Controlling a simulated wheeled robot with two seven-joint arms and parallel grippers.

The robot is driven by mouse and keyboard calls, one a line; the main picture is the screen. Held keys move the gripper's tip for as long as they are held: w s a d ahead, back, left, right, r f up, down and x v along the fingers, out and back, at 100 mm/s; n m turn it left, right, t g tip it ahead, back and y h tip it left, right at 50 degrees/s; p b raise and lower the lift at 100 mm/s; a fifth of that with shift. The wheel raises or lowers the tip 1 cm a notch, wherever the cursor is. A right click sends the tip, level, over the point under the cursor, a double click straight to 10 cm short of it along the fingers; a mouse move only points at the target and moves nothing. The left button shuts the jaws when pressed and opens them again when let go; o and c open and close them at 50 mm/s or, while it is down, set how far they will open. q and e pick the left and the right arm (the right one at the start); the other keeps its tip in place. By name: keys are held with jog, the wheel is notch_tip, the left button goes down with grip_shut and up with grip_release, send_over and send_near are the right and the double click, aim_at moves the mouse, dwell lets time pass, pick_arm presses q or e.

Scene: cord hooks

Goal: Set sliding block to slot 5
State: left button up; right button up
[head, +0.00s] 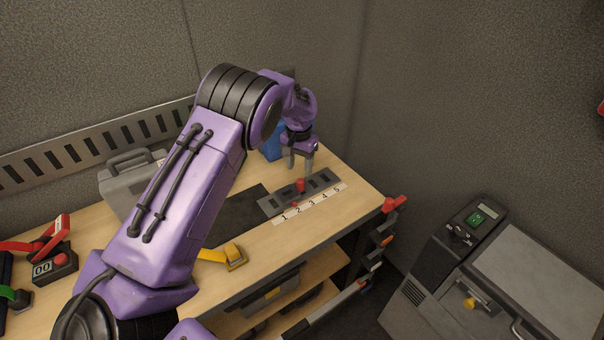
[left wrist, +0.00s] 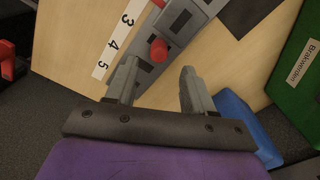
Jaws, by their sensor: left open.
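The grey slotted track (head: 325,178) lies on the bench, with a white number strip (head: 310,204) marked 1 to 5 along its front edge. The sliding block carries an upright red knob (head: 300,185); a small red pointer (head: 294,204) at its front appears to be beside number 2. In the left wrist view the knob (left wrist: 158,50) shows just beyond and between the fingertips, apart from both. My left gripper (head: 300,168) is open and empty, pointing down just above and behind the knob. The far end of the track is partly hidden in the wrist view.
A blue object (head: 272,147) stands close behind my left gripper. A grey case (head: 120,180), a yellow-handled part (head: 235,256) and a red-buttoned box (head: 60,265) are on the bench. Red-handled items (head: 393,204) hang at the bench's right end. A grey machine (head: 440,260) stands right.

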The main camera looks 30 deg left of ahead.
aim_at(301, 179)
pick_arm(q)
jog(key=f, duration=0.6)
jog(key=shift+w+p, duration=0.35)
jog(key=shift+p, duration=0.05)
jog(key=shift+s+r, duration=0.15)
jog(key=shift+s, duration=0.1)
jog(key=shift+w, duration=0.1)
grip_shut()
jog(key=shift+w, duration=0.1)
